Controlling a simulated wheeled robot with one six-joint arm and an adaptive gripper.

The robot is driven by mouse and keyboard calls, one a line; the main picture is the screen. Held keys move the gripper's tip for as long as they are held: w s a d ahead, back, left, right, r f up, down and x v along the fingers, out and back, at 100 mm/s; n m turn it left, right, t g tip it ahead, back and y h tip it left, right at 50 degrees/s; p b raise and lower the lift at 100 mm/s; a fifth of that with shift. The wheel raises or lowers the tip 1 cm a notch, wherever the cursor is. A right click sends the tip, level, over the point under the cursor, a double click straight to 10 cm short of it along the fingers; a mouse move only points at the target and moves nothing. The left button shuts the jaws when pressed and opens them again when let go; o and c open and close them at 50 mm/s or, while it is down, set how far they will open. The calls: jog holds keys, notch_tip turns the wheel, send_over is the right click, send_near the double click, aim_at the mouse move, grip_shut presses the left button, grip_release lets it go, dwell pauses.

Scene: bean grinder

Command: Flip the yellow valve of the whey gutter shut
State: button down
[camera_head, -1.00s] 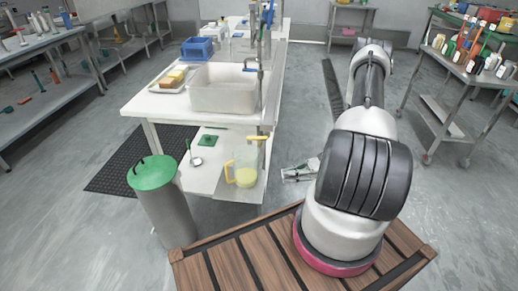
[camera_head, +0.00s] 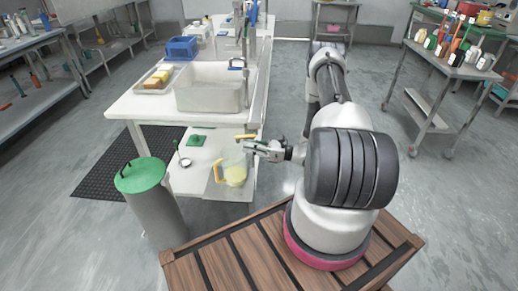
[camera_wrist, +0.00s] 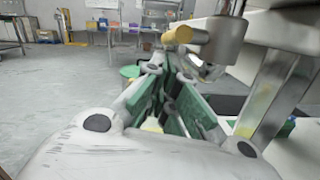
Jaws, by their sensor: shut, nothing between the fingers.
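The yellow valve handle (camera_head: 246,136) sticks out at the front end of the gutter, above a clear jug (camera_head: 235,172) with a yellow handle and pale yellow liquid. In the wrist view the valve handle (camera_wrist: 178,35) shows as a yellow round-ended bar beside a grey metal fitting (camera_wrist: 222,40). My gripper (camera_head: 254,148) is beside the valve, at its lower right in the head view. In the wrist view my gripper's fingertips (camera_wrist: 158,66) lie just below and left of the yellow bar. The fingers are shut and empty. I cannot tell whether they touch the handle.
A white basin (camera_head: 208,90) stands on the white table (camera_head: 130,108). A grey bin with a green lid (camera_head: 140,174) stands at the front left. The table's edge and leg (camera_wrist: 268,95) are close on the right in the wrist view. A tool cart (camera_head: 440,70) stands at the right.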

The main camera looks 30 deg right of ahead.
jog(key=shift+w+a, duration=0.2)
jog(key=shift+a, duration=0.1)
jog(key=shift+w+a+r, duration=0.15)
jog(key=shift+r, duration=0.2)
jog(key=shift+w+a+r, duration=0.1)
jog(key=shift+r, duration=0.25)
